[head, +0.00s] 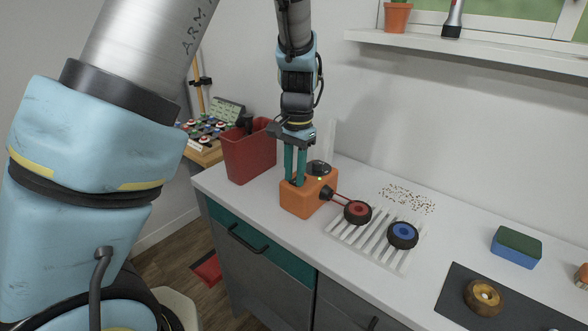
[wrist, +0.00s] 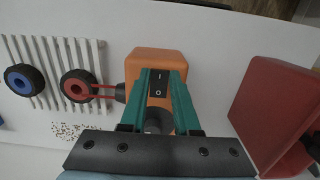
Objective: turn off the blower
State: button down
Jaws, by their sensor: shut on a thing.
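The blower is an orange box (head: 301,201) on the white counter, with a dark round part on top and a dark nozzle (wrist: 120,92) on one side. Two thin red lines (wrist: 101,91) run from the nozzle to a red-hubbed wheel (head: 357,212). In the wrist view a black rocker switch (wrist: 158,83) marked I and O is on the blower's face. My gripper (wrist: 163,74) has its teal fingers on both sides of the switch, shut on it. In the head view my gripper (head: 294,183) points down at the blower's left part, and the switch is hidden there.
A blue-hubbed wheel (head: 402,235) lies beside the red one on a white slatted rack (head: 365,246). A red bin (head: 248,155) stands close to the blower's left. Brown crumbs (head: 407,198), a sponge (head: 516,248) and a dark mat (head: 450,293) are to the right.

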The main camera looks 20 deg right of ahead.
jog(key=shift+w+d+r+g+y+p, duration=0.15)
jog(key=shift+d+r+g+y+p, duration=0.15)
jog(key=shift+y+p, duration=0.55)
jog(key=shift+f+p, duration=0.15)
jog(key=shift+p, duration=0.45)
jog(key=c, duration=0.6)
grip_release()
jog(key=shift+c, duration=0.2)
jog(key=b+v, duration=0.3)
jog(key=v, duration=0.7)
jog(key=shift+w+d+r, duration=0.2)
jog(key=shift+w+r, duration=0.05)
jog(key=shift+r, duration=0.05)
